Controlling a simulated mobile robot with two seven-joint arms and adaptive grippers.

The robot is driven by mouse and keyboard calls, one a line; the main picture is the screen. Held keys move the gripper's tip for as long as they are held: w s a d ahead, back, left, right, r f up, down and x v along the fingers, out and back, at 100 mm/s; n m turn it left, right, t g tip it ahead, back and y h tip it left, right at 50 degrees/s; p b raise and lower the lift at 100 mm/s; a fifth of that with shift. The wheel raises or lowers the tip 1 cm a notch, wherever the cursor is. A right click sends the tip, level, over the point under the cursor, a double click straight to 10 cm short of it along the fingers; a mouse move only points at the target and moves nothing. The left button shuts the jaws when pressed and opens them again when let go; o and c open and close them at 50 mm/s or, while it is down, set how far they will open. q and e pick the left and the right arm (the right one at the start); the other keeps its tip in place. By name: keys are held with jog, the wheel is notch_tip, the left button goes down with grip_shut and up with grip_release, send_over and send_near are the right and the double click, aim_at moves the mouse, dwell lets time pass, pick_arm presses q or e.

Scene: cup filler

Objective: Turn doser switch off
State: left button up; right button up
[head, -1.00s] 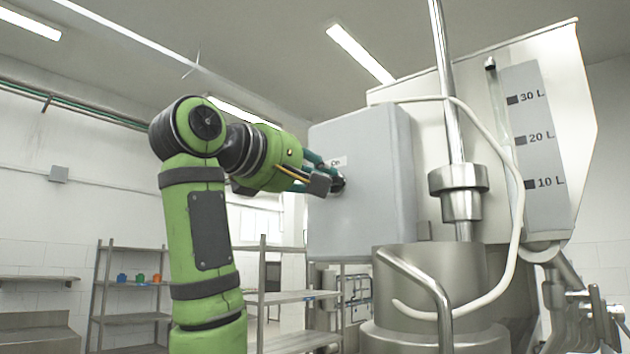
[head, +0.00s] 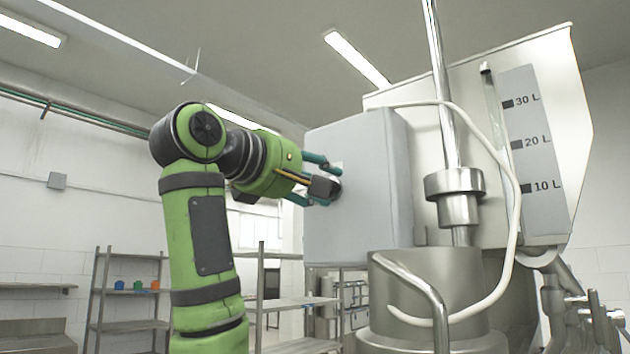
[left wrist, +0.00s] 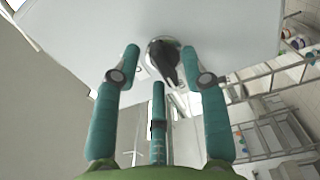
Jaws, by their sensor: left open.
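The doser switch is a black knob on a round metal base (left wrist: 165,60), on the face of a grey control box (head: 365,190). In the head view, my left gripper (head: 324,178) covers most of the switch. My left gripper (left wrist: 160,62) has teal fingers standing apart around the knob in the left wrist view, two at the sides and one below. I cannot tell whether any finger touches the knob. The knob's pointer leans down and to the right in that view. My right gripper is not in view.
A steel cylinder with a bent handle (head: 425,290) stands below the box. A white hose (head: 515,220) loops beside it. A hopper with a litre scale (head: 535,150) is at the right. Shelves (head: 125,290) stand at the back left.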

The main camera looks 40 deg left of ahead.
pick_arm(q)
jog(key=s+a, duration=0.1)
jog(key=s, duration=1.1)
jog(key=shift+d, duration=0.1)
